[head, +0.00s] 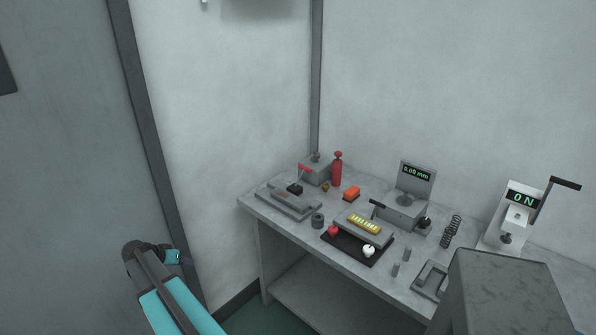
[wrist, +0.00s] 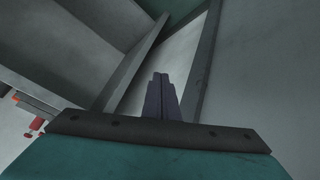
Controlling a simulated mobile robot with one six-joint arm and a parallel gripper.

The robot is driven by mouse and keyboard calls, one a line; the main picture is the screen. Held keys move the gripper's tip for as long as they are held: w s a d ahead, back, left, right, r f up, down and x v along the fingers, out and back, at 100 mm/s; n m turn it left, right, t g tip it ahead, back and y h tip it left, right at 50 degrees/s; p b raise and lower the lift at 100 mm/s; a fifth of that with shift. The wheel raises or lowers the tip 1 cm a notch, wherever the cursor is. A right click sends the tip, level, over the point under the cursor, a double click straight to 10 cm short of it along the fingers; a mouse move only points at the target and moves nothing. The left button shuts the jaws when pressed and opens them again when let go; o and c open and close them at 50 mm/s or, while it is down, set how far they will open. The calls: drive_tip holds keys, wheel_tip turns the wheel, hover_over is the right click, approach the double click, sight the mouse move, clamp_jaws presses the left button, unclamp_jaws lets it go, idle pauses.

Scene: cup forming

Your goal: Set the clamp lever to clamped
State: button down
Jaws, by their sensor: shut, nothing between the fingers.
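My gripper (wrist: 161,76) is shut and empty in the wrist view, well away from the bench items. In the head view my arm is at the lower left, clear of the bench. The likely candidates for the clamp lever are a red handle (head: 304,169) on the grey fixture at the bench's left end and a short black handle (head: 378,203) at the grey gauge block (head: 402,211). Which one is the clamp lever, and its setting, I cannot tell at this size. The gauge display (head: 416,173) reads 0.00 mm.
The grey bench (head: 284,218) stands against the wall. Open space lies left of the bench.

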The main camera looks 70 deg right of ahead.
drive_tip(key=s+d+r+m+g+h, duration=0.15)
drive_tip(key=s+d+r, duration=0.25)
drive_tip(key=d+r, duration=0.6)
drive_tip(key=s+d+r+m+t+h, duration=0.15)
drive_tip(key=s+d+r, duration=0.25)
drive_tip(key=d+r, duration=0.5)
drive_tip(key=s+d+r+m+g+b, duration=0.1)
drive_tip(key=s+d+r+m, duration=0.1)
drive_tip(key=s+d+r, duration=0.3)
drive_tip(key=s+d+r+m+g, duration=0.1)
drive_tip(key=s+d+r+m, duration=0.1)
drive_tip(key=s+d+r, duration=0.3)
drive_tip(key=s+d, duration=0.4)
drive_tip(key=s, duration=0.3)
drive_tip(key=shift+r+g+b, duration=0.25)
drive_tip(key=shift+g+b, duration=0.1)
drive_tip(key=shift+g, duration=0.05)
drive_tip(key=p, duration=0.4)
approach(304, 168)
drive_tip(key=x, duration=0.4)
drive_tip(key=shift+s+d, duration=0.1)
drive_tip(key=shift+d, duration=0.15)
drive_tip(key=shift+p+x, duration=0.35)
drive_tip(key=shift+x, duration=0.65)
drive_tip(key=shift+f+b, duration=0.25)
drive_tip(key=shift+b, duration=0.05)
